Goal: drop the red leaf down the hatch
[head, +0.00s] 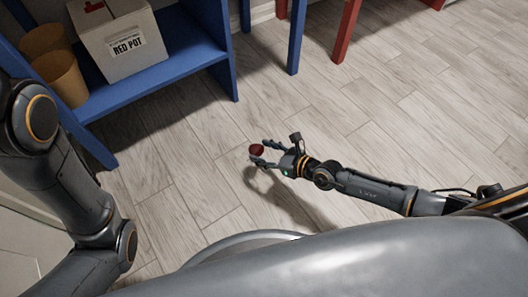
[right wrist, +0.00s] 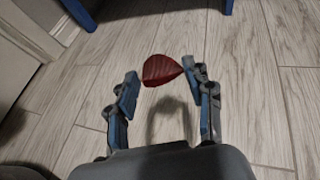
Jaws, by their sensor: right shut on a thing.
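The red leaf (head: 257,149) is a small dark red shape at the fingertips of my right gripper (head: 262,153). In the right wrist view the leaf (right wrist: 161,70) lies between the two fingertips of the right gripper (right wrist: 160,86), its pointed end at the right finger. The right gripper is shut on the leaf and holds it above the floor. My left arm comes in at the left, but its gripper is out of view. I cannot make out a hatch in either view.
A blue shelf (head: 160,72) at the upper left bears a white box (head: 115,40) labelled RED POT and two brown pots (head: 62,77). Blue and red furniture legs (head: 346,30) stand at the top. The wooden floor (head: 400,110) around my right gripper is clear.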

